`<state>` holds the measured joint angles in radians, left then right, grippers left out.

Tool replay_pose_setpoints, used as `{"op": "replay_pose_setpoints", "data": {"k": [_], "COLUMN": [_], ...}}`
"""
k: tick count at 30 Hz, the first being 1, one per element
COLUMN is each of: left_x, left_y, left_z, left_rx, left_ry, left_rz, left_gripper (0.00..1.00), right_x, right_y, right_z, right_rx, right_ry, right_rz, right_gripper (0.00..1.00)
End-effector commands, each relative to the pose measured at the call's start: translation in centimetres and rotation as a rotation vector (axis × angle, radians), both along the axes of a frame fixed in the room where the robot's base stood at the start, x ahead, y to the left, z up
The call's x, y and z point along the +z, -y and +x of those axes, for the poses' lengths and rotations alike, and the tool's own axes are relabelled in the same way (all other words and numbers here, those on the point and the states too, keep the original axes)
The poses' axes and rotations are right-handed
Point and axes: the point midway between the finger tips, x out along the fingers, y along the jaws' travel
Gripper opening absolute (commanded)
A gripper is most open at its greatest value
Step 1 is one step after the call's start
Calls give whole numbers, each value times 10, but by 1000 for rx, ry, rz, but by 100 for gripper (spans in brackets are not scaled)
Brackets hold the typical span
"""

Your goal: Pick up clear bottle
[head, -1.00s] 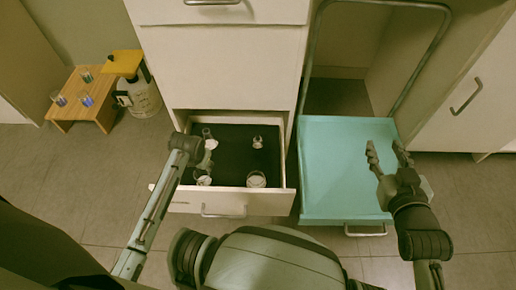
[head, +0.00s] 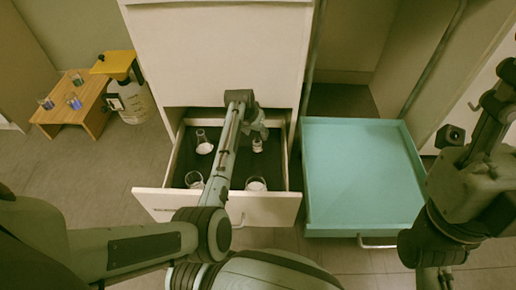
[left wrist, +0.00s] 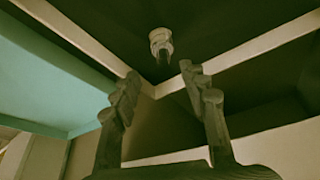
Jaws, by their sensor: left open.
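A small clear bottle (head: 257,146) stands in the back right part of the open drawer (head: 160,205). In the left wrist view the clear bottle (left wrist: 161,44) shows ahead of and between the fingers, apart from them. My left gripper (head: 259,131) is just above and behind the bottle in the head view, partly hidden by my own arm. Its two fingers (left wrist: 161,85) are spread and empty in the left wrist view. My right gripper (head: 497,100) is at the right edge of the head view, and its fingertips are not clear.
A flask (head: 203,144) with white contents and two beakers, one at left (head: 194,180) and one at right (head: 256,184), stand in the drawer. A teal tray (head: 360,180) beside it is empty.

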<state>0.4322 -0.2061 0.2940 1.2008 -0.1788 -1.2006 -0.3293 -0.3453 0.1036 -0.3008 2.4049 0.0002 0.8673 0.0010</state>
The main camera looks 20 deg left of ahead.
Motion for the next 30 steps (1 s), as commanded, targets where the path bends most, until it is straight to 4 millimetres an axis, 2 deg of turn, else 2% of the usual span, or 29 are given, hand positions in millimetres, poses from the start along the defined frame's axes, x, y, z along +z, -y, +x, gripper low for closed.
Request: {"op": "replay_pose_setpoints", "data": {"k": [3, 12, 21, 23, 30], "left_x": [-11, -50, -52, -53, -53], "left_y": [-1, -4, -4, -4, -4], "left_z": [4, 20, 22, 22, 22], "left_rx": [0, 2, 3, 3, 3], "left_ry": [1, 1, 1, 1, 1], "left_rz": [1, 0, 1, 1, 1], "left_gripper": [44, 44, 44, 39, 9], "right_x": [-3, -1, 3, 3, 3], "right_y": [1, -4, -5, -5, -5], "right_z": [-4, 1, 2, 2, 2], "right_rx": [-1, 3, 3, 3, 3], "right_ry": [38, 102, 108, 108, 108], "right_rz": [3, -47, -54, -54, -54], "right_gripper": [40, 40, 40, 40, 40]}}
